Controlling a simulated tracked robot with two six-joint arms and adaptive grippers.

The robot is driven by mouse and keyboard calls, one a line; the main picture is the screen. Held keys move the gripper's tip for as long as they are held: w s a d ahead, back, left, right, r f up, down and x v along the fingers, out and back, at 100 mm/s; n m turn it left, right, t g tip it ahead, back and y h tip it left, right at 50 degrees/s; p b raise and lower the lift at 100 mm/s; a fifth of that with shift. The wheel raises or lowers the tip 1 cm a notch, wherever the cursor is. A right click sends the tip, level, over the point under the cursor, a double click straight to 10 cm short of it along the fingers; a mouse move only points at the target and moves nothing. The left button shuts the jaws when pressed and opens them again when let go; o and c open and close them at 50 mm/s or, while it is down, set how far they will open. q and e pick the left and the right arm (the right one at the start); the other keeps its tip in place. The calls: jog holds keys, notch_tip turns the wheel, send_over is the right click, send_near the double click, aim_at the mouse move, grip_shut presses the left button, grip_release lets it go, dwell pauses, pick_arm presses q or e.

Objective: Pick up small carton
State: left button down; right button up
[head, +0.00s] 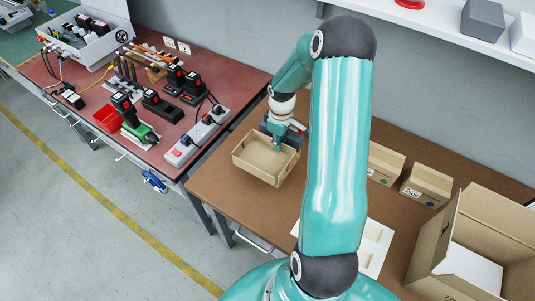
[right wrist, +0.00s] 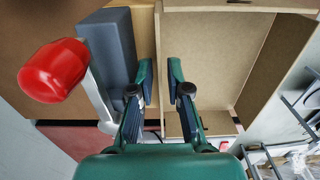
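An open, empty small carton (head: 248,169) stands on the brown table near its left end. My right gripper (head: 277,146) is at the carton's far side, reaching down to its rim. In the right wrist view my right gripper (right wrist: 161,82) has its fingers apart. One finger is on the inner side of the carton wall and the other outside it, with slim gaps seeming to show. The carton's inside (right wrist: 212,60) fills the right of that view. My left gripper is not in view.
A grey block (right wrist: 110,45) and a red knob (right wrist: 54,70) are close beside the outer finger. A red workbench (head: 85,117) with tools adjoins the table.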

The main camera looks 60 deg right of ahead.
grip_shut()
jog(key=shift+r, duration=0.15)
